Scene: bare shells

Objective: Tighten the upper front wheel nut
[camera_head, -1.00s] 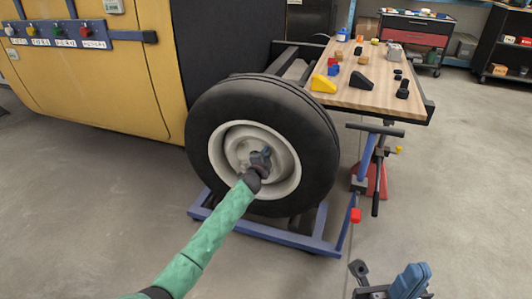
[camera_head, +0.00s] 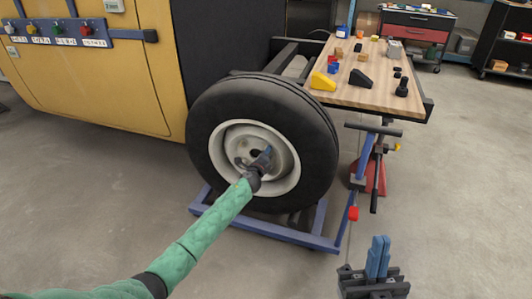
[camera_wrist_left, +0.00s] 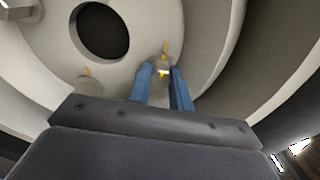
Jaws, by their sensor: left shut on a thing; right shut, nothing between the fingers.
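The black tyre (camera_head: 315,135) stands upright with its pale wheel rim (camera_head: 285,180) facing me. My left gripper (camera_head: 265,157) reaches the hub just right of its dark centre hole. In the left wrist view its blue fingers (camera_wrist_left: 164,85) are shut on a wheel nut (camera_wrist_left: 163,66) with yellow marks. Another nut (camera_wrist_left: 87,83) with a yellow mark shows left of the fingers, below the round hole (camera_wrist_left: 103,32). I cannot tell how far the held nut is turned. My right gripper (camera_head: 378,257) is shut and empty at the lower right, away from the wheel.
A wooden bench top (camera_head: 345,95) with small blocks and black parts stands behind and right of the wheel. A blue frame (camera_head: 270,232) lies under the wheel. A stand with a red base (camera_head: 372,178) is at right. Yellow bodywork (camera_head: 130,80) is at left. The front floor is clear.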

